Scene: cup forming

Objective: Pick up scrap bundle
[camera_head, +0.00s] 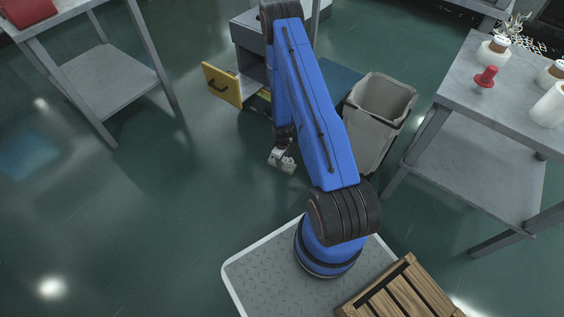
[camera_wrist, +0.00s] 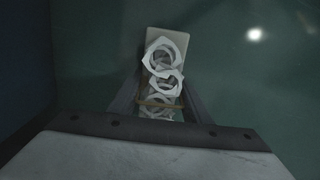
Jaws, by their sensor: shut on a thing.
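The scrap bundle (camera_wrist: 163,75) is a pale stack with white ring-shaped pieces on it and a thin tan band around it. In the wrist view it lies between the two fingers of my gripper (camera_wrist: 158,100), which is shut on it. In the head view my gripper (camera_head: 280,160) hangs low over the floor, left of the grey bin, with the light-coloured bundle (camera_head: 288,167) at its tip. Green floor shows around the bundle in the wrist view. I cannot tell how high it is held.
A grey open bin (camera_head: 376,121) stands right of my arm. Tables stand at left (camera_head: 58,22) and right (camera_head: 459,90). A wooden crate (camera_head: 409,292) is in front. Floor at left is clear.

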